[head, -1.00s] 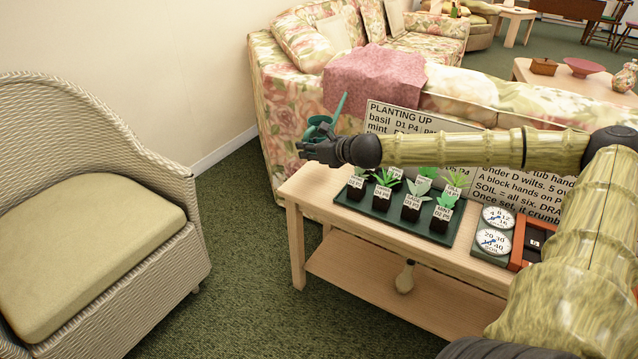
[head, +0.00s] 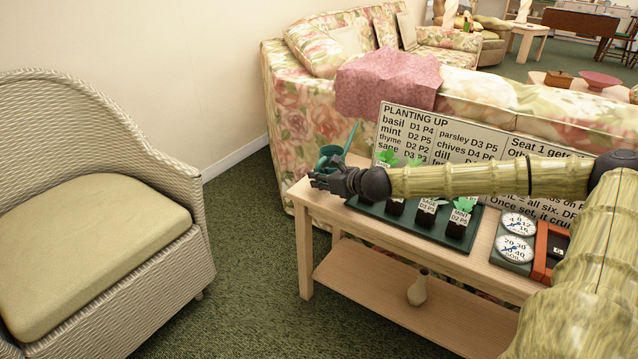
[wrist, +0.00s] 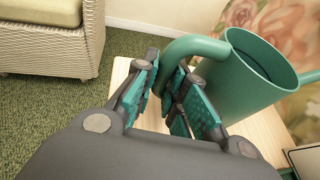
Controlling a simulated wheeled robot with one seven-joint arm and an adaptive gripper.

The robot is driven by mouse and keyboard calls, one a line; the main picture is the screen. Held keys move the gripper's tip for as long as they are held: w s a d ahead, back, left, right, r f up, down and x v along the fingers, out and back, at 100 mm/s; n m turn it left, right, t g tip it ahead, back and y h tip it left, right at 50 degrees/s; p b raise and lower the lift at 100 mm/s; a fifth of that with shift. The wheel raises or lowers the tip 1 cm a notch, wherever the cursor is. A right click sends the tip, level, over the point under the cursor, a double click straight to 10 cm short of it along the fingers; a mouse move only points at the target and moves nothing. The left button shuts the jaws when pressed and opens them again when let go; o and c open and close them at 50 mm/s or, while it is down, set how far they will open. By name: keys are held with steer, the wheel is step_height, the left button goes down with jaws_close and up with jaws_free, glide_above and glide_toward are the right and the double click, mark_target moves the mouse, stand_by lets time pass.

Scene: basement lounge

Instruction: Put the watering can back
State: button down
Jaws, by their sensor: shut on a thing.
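The green watering can (head: 327,157) is at the left end of the wooden table (head: 335,210), its thin spout rising to the right. The can also shows in the wrist view (wrist: 240,85), upright or nearly so, its open top visible. My gripper (head: 318,181) is in front of the can. In the wrist view my fingers (wrist: 166,80) are shut around its curved handle (wrist: 190,47). The tabletop (wrist: 155,118) lies below. I cannot tell whether the can's base touches it. My gripper and wrist hide part of the can in the head view.
A dark green tray (head: 405,229) of small labelled plants stands right of my gripper, partly under my arm. Behind is a text board (head: 455,128). Dials (head: 517,225) sit further right. A vase (head: 417,290) stands on the lower shelf. A wicker chair (head: 100,240) is left, with carpet between.

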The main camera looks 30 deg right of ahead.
steer(key=shift+r, duration=0.1)
steer(key=c, duration=1.5)
jaws_free()
